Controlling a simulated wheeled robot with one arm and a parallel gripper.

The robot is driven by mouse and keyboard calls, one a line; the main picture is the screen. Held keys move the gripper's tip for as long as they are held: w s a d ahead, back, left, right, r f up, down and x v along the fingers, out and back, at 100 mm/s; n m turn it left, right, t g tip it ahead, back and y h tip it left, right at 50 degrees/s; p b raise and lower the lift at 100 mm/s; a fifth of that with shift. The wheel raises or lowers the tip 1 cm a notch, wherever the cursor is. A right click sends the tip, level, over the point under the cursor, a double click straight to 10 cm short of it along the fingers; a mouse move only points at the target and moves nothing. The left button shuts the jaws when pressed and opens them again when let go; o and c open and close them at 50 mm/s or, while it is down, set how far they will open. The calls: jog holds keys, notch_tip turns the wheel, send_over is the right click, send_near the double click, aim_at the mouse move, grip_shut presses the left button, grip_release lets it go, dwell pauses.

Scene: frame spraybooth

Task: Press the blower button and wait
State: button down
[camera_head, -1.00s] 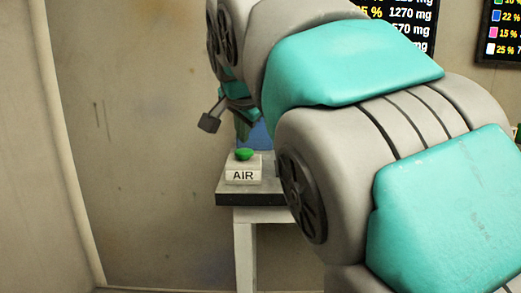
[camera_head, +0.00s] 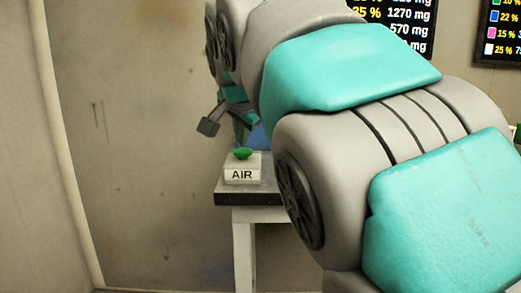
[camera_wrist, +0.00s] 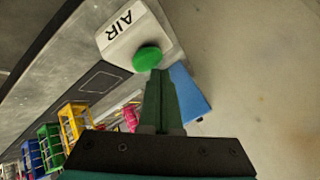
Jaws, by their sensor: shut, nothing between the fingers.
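The blower button is a green dome (camera_head: 243,154) on a pale box labelled AIR (camera_head: 242,175), at the end of a grey table. In the wrist view the green button (camera_wrist: 147,58) sits on the AIR box (camera_wrist: 117,32), just beyond my fingertips. My gripper (camera_wrist: 159,73) is shut and empty, its dark green fingers together at the button's near edge. I cannot tell whether they touch it. In the head view my gripper (camera_head: 241,136) shows only partly above the button, and my arm covers much of the scene to its right.
The table (camera_head: 230,186) carries the box near its left end. A blue object (camera_wrist: 189,93) stands close beside my fingers. Several coloured frames (camera_wrist: 73,122) line the wrist view's lower left. Dark screens (camera_head: 400,20) hang on the back wall. The left of the head view is bare wall.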

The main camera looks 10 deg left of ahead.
aim_at(242, 152)
jog(key=shift+f+b, duration=0.35)
jog(key=shift+f, duration=0.25)
dwell(0.6)
jog(key=shift+r, duration=0.1)
jog(key=shift+r+p, duration=0.65)
jog(key=shift+r, duration=0.25)
jog(key=shift+r+p, duration=1.75)
jog(key=shift+r, duration=0.8)
dwell(2.8)
